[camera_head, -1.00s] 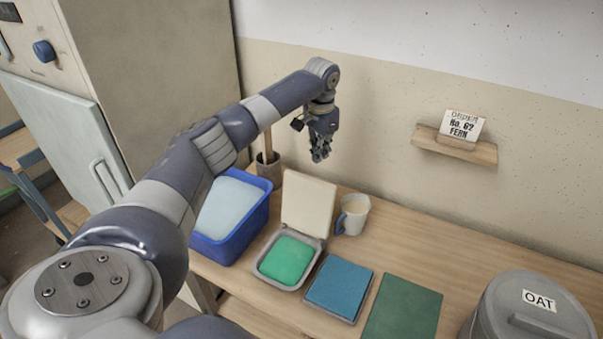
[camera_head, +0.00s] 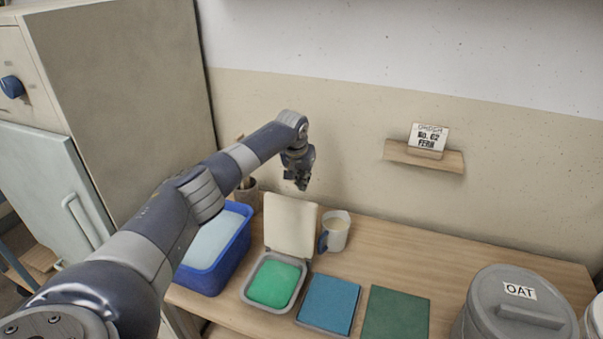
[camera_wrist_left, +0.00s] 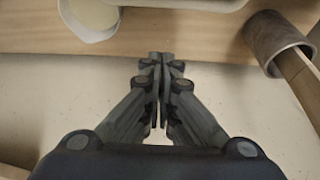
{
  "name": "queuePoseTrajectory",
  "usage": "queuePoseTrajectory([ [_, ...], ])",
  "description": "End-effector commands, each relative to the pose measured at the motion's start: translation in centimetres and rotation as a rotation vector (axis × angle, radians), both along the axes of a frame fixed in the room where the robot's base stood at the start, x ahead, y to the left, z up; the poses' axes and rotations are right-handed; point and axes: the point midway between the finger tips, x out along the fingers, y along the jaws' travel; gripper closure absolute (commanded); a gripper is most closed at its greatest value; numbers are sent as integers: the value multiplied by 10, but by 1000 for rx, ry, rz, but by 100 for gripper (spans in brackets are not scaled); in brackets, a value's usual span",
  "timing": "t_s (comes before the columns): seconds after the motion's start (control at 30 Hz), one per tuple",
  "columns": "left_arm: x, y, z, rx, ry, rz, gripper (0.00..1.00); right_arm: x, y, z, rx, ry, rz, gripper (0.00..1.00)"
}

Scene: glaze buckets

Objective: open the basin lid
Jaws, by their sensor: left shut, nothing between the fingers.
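A small grey basin (camera_head: 247,291) holding green glaze stands on the table. Its cream lid (camera_head: 291,226) is hinged up at the back and stands open, close to upright. My left gripper (camera_head: 302,184) hangs in the air above and behind the raised lid, near the wall, touching nothing. In the left wrist view its fingers (camera_wrist_left: 161,60) are together and empty. My right gripper is not in view.
A blue tub (camera_head: 235,245) of pale liquid stands left of the open basin. A mug (camera_head: 338,232) stands right of the raised lid. A brown pot (camera_head: 248,195) holds sticks. A green mat (camera_head: 396,315) and a grey OAT bucket (camera_head: 483,310) are farther right. A wall shelf (camera_head: 398,154) holds a card.

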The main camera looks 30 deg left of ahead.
Motion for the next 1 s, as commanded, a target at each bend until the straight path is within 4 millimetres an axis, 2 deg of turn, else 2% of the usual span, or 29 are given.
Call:
queuePoseTrajectory([
  [0.2, 7, 2, -22, 1, 0, -1, 100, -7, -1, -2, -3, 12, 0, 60],
  [0.7, -26, -5, -20, 3, 0, -2, 100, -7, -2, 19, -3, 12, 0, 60],
  [1.0, -32, -7, -21, 1, 0, -1, 100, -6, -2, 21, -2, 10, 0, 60],
])
